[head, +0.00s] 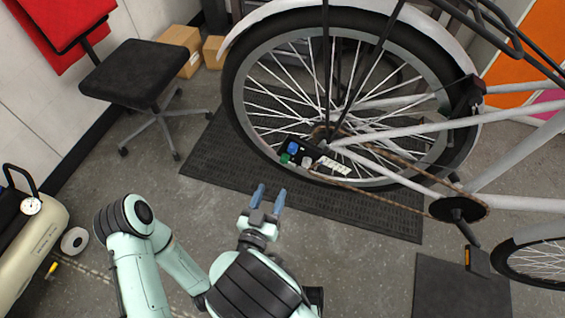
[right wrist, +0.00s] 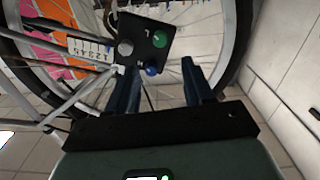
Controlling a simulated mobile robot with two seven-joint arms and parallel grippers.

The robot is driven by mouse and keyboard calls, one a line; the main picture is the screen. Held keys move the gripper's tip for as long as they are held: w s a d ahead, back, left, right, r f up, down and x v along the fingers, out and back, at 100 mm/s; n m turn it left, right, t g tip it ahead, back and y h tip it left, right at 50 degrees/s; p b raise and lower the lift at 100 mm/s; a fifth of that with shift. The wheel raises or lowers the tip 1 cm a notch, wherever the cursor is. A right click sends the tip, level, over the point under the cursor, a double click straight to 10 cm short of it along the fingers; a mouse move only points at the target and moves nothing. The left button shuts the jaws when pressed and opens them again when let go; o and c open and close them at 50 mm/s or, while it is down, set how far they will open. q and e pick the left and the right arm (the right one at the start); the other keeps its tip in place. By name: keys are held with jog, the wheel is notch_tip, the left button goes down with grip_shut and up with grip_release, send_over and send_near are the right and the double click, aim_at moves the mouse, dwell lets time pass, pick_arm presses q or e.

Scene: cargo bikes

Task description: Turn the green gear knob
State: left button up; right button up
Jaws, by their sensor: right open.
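The green gear knob (head: 284,158) is a small round knob on a black panel (head: 311,152) beside the bicycle's rear wheel hub. It also shows in the right wrist view (right wrist: 159,39), at the right of the panel. A blue knob (head: 293,147) and a grey knob (head: 306,161) share the panel; they also show in the right wrist view, blue (right wrist: 151,70) and grey (right wrist: 126,47). My right gripper (head: 269,193) is open and empty, its fingers pointing toward the panel, apart from the green knob. My left gripper is not in view.
A black mat (head: 215,155) lies beneath. A black stool (head: 137,72), cardboard boxes (head: 181,38) and a tank (head: 35,245) stand at the left. The floor between them is mostly clear.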

aim_at(283, 162)
jog(key=x, duration=1)
jog(key=shift+w+d+f, duration=0.1)
jog(key=shift+w, duration=0.25)
grip_shut()
